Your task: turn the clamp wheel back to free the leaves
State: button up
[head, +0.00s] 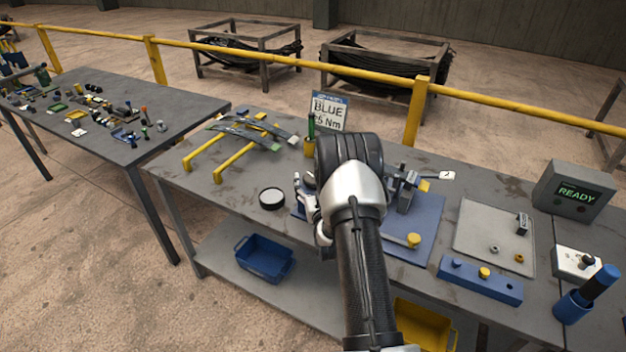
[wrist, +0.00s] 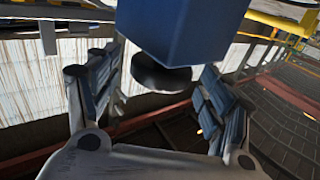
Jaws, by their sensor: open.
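My gripper (head: 308,205) is at the left edge of the blue base plate (head: 425,222) in the head view, partly hidden by my arm. A grey clamp fixture (head: 405,192) stands on that plate, also partly behind my arm. In the wrist view my gripper (wrist: 160,85) has its fingers spread wide. A dark round disc, apparently the clamp wheel (wrist: 162,76), shows between them under a blue block (wrist: 185,28). I see no clear contact between fingers and disc. Leaves in the clamp cannot be made out. Curved dark leaves (head: 247,131) lie on the yellow rack (head: 235,160).
A round black-rimmed pot (head: 272,198) stands left of my gripper. A sign (head: 328,110) reads BLUE. To the right are a grey tray (head: 492,237), a blue block with a yellow knob (head: 480,280) and a READY display (head: 575,192). The bench's left front is clear.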

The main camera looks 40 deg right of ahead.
jog(key=shift+x, duration=1)
jog(key=c, duration=1.1)
jog(key=shift+b, duration=0.4)
